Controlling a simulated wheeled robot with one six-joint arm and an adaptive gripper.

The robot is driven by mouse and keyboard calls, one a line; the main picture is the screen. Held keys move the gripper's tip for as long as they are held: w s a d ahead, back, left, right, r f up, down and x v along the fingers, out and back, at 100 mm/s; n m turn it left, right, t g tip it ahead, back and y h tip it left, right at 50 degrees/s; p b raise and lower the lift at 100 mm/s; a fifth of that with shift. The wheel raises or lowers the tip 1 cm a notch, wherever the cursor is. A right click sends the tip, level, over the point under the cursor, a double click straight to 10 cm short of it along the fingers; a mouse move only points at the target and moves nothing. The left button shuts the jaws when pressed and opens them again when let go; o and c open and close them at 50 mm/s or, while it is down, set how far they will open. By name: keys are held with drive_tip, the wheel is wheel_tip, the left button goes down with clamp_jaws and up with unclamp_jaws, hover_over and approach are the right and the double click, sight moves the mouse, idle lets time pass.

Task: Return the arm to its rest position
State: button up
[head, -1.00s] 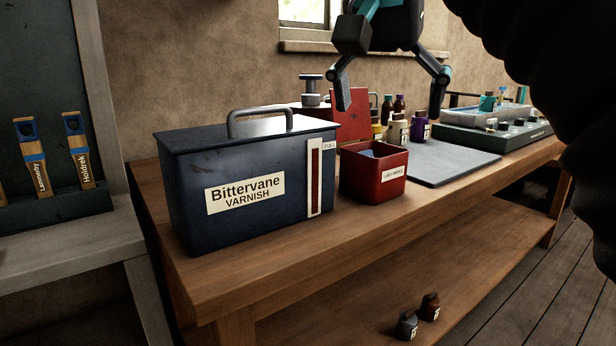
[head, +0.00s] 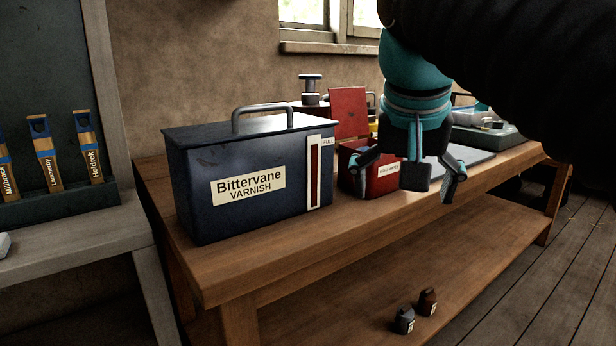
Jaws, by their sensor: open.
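My gripper (head: 408,190) hangs in the head view in front of the red box and the bench's front edge, fingers pointing down. Its fingers are spread wide with nothing between them. My teal and black wrist covers part of the red box (head: 380,181) and most of the things behind it. The rest of my arm runs up to the top right of the picture.
A wooden bench (head: 290,265) holds a dark blue Bittervane varnish tin (head: 188,205), a grey mat (head: 478,157) and a tray at the back right. Two small bottles (head: 404,321) stand on the lower shelf. Labelled brushes (head: 90,150) stand in a rack at left. Floor at right is clear.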

drive_tip(key=s+d+f+n, duration=0.1)
drive_tip(key=s+f, duration=0.2)
drive_tip(key=f, duration=0.6)
drive_tip(key=s+d+f, duration=0.1)
drive_tip(key=s+f, duration=0.2)
drive_tip(key=f, duration=0.6)
drive_tip(key=s+d+f+n+t+y, duration=0.1)
drive_tip(key=s+f, duration=0.2)
drive_tip(key=f, duration=0.6)
drive_tip(key=shift+d+n, duration=0.3)
drive_tip(key=shift+d, duration=0.05)
